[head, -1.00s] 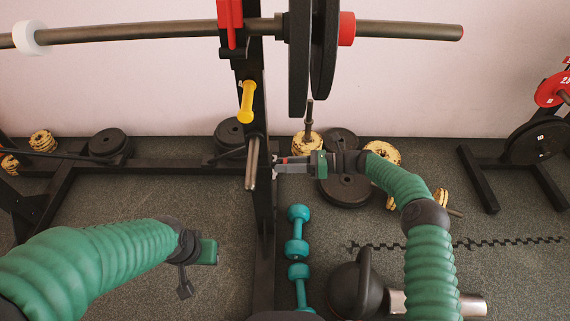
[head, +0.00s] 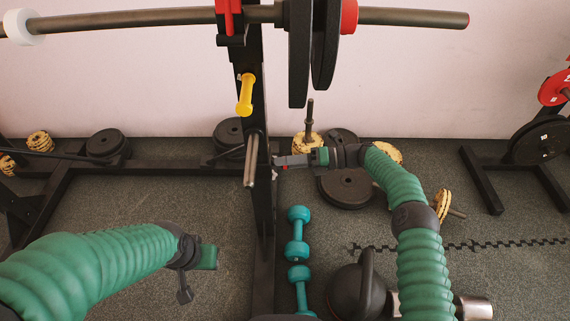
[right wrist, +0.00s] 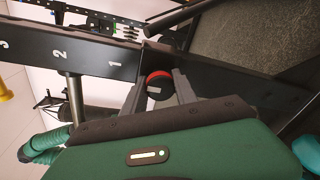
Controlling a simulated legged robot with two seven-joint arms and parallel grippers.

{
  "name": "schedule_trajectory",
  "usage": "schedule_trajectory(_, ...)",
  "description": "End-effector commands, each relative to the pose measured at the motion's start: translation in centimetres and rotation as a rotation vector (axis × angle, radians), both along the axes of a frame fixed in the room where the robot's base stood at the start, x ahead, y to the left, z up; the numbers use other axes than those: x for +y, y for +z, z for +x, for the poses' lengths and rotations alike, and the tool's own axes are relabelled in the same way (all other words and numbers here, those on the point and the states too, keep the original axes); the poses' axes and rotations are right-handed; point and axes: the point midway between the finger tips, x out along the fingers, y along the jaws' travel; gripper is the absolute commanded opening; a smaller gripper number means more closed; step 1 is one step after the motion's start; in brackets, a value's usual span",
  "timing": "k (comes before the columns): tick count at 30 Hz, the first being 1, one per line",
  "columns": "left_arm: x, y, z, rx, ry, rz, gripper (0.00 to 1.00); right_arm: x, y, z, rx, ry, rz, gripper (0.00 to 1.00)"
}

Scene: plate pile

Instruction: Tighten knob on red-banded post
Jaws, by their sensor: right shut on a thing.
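The black upright post (head: 264,205) stands in the middle of the head view, and its numbered face (right wrist: 95,62) crosses the right wrist view. A dark round knob (right wrist: 158,88) with a red band along its upper edge sits at the post in the right wrist view. My right gripper (right wrist: 160,90) has one finger on each side of the knob and is shut on it. In the head view my right gripper (head: 279,162) reaches the post from the right, and the knob is mostly hidden. My left gripper (head: 196,270) hangs clear at lower left, and its jaw opening cannot be made out.
A barbell (head: 130,18) with black plates crosses above. Teal dumbbells (head: 298,233) and a kettlebell (head: 357,292) lie right of the post. Floor left of the post is mostly clear.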

Motion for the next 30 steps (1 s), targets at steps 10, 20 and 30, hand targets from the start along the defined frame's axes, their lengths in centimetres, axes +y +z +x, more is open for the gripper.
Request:
schedule_trajectory(10, 0.0, -0.06, 0.0, 0.0, 0.0, 0.0, 0.36, -0.17, 0.07, 0.39, 0.006, -0.014, -0.001, 0.0)
schedule_trajectory(20, 0.0, -0.06, 0.0, 0.0, 0.0, 0.0, 0.36, -0.12, 0.06, 0.24, 0.007, -0.009, -0.001, 0.55)
schedule_trajectory(30, 0.0, 0.5, -0.01, 0.0, 0.0, 0.0, 0.36, -1.07, 0.35, 0.25, 0.007, -0.009, -0.002, 0.55)
